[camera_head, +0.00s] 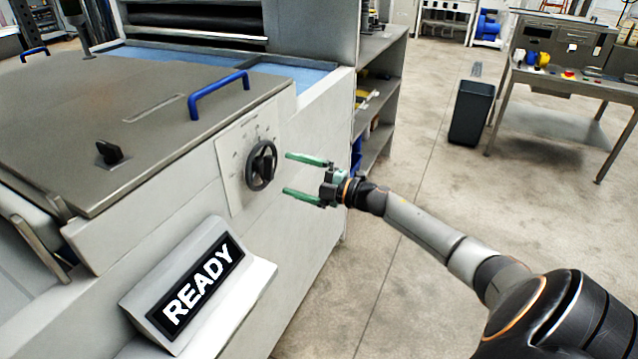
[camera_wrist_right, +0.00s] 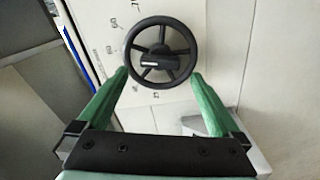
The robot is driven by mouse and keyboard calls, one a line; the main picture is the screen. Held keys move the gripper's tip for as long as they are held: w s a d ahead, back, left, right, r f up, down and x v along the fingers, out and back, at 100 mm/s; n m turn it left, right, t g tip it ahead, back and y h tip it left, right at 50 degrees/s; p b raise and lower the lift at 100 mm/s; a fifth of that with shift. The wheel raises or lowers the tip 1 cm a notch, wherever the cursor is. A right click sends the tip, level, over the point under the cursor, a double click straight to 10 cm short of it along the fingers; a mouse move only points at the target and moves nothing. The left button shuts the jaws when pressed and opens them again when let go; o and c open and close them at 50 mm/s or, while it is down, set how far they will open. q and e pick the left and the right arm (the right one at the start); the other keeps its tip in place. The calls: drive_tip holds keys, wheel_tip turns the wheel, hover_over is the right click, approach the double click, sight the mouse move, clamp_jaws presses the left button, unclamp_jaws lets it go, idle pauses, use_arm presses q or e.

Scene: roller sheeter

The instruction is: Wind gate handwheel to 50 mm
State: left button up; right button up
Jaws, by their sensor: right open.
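The gate handwheel (camera_head: 261,165) is a small black spoked wheel on a pale scale plate (camera_head: 236,160) on the machine's front face. In the right wrist view the handwheel (camera_wrist_right: 160,52) shows face-on, with a dark grip bar across its hub. Scale marks show around it, too small to read surely. My right gripper (camera_head: 288,174) has green fingers, spread apart and empty, pointing at the wheel from the right with a gap between. In the wrist view its fingertips (camera_wrist_right: 158,74) lie on either side of the wheel's lower part. My left gripper is not in view.
A READY sign (camera_head: 202,285) on a sloped box juts out below the wheel. A blue handle (camera_head: 218,92) and black knob (camera_head: 109,152) sit on the metal cover above. Shelves (camera_head: 380,90) stand behind the gripper; a dark bin (camera_head: 471,112) and workbench (camera_head: 560,84) stand farther right. The floor between is clear.

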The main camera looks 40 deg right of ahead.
drive_tip(key=v, duration=0.7)
drive_tip(key=shift+b, duration=0.3)
idle(0.5)
